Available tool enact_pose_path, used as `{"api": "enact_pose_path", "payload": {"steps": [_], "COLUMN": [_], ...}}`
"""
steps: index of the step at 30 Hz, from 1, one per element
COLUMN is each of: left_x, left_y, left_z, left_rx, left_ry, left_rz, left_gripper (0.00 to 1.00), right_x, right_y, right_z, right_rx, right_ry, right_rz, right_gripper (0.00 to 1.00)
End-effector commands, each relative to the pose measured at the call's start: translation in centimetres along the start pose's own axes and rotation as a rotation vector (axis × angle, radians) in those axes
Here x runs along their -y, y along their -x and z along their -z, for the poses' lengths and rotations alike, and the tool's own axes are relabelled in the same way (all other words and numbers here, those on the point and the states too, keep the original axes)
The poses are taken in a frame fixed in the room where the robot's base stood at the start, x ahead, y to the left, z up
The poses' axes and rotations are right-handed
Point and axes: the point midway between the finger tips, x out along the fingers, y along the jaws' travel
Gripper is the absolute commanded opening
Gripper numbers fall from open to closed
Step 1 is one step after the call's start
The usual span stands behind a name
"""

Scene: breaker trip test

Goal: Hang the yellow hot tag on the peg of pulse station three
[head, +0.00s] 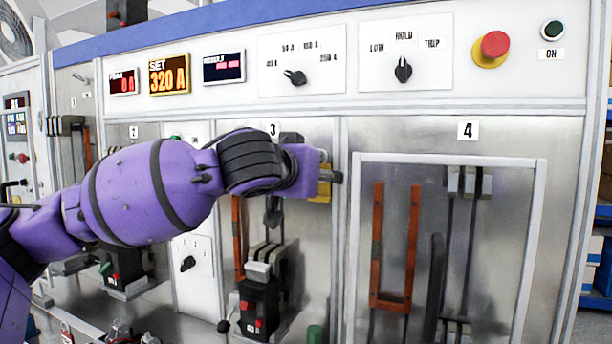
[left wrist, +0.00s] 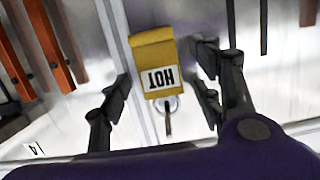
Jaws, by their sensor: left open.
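The yellow hot tag (left wrist: 153,50) shows in the left wrist view with its HOT label upside down. A pale ring or eyelet and a thin dark peg (left wrist: 168,122) are at the label end of the tag; the tag appears to hang there against the metal panel. My left gripper (left wrist: 165,78) is open, with one finger on each side of the tag and visible gaps to both. In the head view the left gripper (head: 328,176) is at the right side of station three's panel, and part of the yellow tag (head: 322,190) shows behind it. The peg is hidden there.
Station three's number plate (head: 273,130) and its breaker (head: 260,300) are around and below my arm. Station four's framed panel (head: 540,210) is to the right, with orange bars (head: 412,240). The control strip with knobs and a red button (head: 494,45) runs above.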

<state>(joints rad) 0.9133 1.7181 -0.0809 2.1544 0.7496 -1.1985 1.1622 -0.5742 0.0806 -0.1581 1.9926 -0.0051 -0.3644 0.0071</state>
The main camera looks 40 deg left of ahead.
Motion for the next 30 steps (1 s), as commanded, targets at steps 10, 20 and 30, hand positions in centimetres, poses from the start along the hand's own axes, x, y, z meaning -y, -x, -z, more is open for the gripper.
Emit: {"api": "enact_pose_path", "payload": {"steps": [10,20,30], "left_x": [-0.1,-0.2,0.0], "left_y": [2.9,7.7,11.6], "left_z": [-0.2,0.0,0.0], "left_rx": [0.004,-0.002,0.000], "left_ry": [-0.002,0.003,-0.002], "left_rz": [-0.001,-0.006,0.000], "left_gripper": [0.59,0.59,0.59], "right_x": [0.0,0.0,0.0], "right_y": [0.0,0.0,0.0], "right_z": [-0.2,-0.2,-0.2], "right_rx": [0.003,0.003,0.003], "right_ry": [-0.002,-0.002,-0.002], "right_rz": [-0.001,-0.001,-0.001], "right_gripper": [0.56,0.56,0.56]}}
